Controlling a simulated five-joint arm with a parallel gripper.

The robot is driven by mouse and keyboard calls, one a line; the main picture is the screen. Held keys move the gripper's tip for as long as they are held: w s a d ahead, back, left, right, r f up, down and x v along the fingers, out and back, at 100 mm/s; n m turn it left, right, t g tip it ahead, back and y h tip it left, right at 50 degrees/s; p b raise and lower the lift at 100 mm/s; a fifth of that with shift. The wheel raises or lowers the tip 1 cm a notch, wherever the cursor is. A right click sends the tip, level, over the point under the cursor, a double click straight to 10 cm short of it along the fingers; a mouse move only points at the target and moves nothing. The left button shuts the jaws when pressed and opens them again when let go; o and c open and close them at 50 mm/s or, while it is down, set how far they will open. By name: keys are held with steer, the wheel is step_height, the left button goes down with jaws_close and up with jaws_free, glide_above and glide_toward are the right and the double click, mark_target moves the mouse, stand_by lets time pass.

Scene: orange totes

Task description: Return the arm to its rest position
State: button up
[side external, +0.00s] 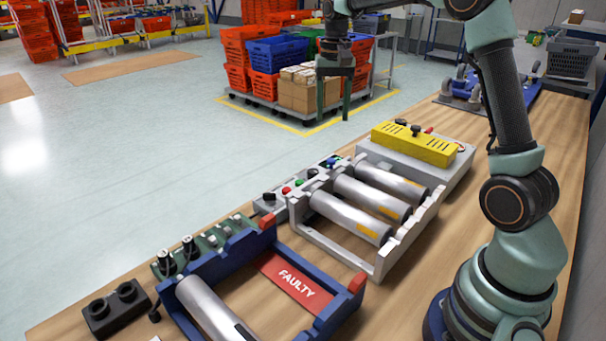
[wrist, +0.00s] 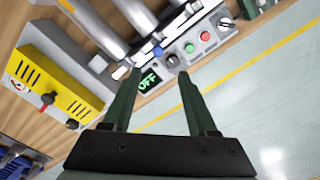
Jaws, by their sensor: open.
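My arm (side external: 512,110) rises from its base on the right of the wooden bench in the side view. It reaches over to the left at the top of the picture. My gripper (side external: 333,115) hangs down from it, fingers apart with nothing between them. It is raised in front of the stacked crates in that picture. In the wrist view the two dark green fingers of my gripper (wrist: 160,73) are also spread and empty. A control panel (wrist: 196,46) with a green "OFF" display shows beyond the fingertips, apart from them as far as I can tell.
A roller unit (side external: 378,263) and a yellow box (side external: 414,147) stand on the bench (side external: 541,113). A blue frame (side external: 355,284) with a red "FAULTY" plate (side external: 291,283) and a loose roller (side external: 215,312) lies in front. Orange and blue crates (side external: 277,54) stand on a cart behind.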

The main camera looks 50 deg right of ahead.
steer(key=shift+r, duration=0.1)
steer(key=s+a+r+n+t, duration=0.3)
steer(key=s+a+r+n, duration=0.2)
steer(key=s+a, duration=0.35)
steer(key=s+a+f+n+t, duration=0.2)
steer(key=s+a+f+n, duration=0.1)
steer(key=s+a, duration=0.3)
steer(key=shift+s+f+n+t, duration=0.15)
steer(key=shift+s+n+t, duration=0.25)
steer(key=shift+s, duration=0.45)
